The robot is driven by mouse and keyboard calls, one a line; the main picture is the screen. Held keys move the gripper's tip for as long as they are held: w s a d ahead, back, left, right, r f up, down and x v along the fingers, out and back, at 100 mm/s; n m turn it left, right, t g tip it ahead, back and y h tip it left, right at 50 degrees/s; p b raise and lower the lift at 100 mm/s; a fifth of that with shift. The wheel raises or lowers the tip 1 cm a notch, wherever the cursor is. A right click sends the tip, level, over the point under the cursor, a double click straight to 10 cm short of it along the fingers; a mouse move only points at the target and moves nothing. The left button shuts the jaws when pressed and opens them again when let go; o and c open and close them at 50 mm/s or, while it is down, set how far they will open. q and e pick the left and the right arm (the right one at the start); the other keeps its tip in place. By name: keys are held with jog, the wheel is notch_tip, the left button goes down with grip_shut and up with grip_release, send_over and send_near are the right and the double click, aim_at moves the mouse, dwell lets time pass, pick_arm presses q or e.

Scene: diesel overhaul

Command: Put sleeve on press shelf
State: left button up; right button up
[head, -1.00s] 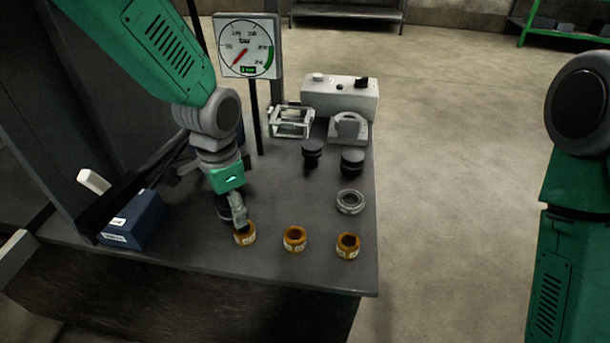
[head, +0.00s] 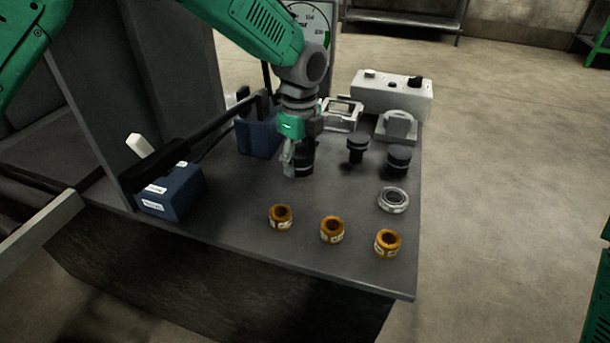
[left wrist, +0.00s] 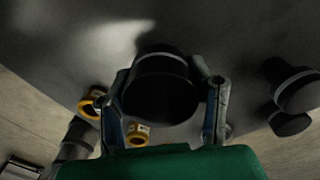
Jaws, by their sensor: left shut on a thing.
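My left gripper (head: 290,168) is shut on a black cylinder (head: 303,158), which looks like the sleeve. The cylinder is upright and partly hidden by the gripper. In the left wrist view the black cylinder (left wrist: 162,88) sits between both fingers, and its round end shows. I cannot tell whether its base touches the grey tabletop (head: 240,195). The press shelf is not clearly identifiable; a dark frame with a column (head: 160,80) stands at the left. My right gripper is out of view.
Orange rings (head: 332,230) line the front of the tabletop. A silver ring (head: 393,200) and black capped parts (head: 398,159) stand right. Blue boxes (head: 172,192) lie left. A white control box (head: 391,95) and metal bracket (head: 397,126) are behind.

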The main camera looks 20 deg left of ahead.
aim_at(302, 182)
pick_arm(q)
jog(key=shift+d+f, duration=0.15)
jog(key=shift+f, duration=0.25)
notch_tip(302, 182, down, 3)
jog(key=shift+d+r, duration=0.1)
jog(key=shift+d, duration=0.05)
jog(key=shift+a, duration=0.2)
jog(key=o, duration=1.5)
jog(key=shift+c, duration=0.2)
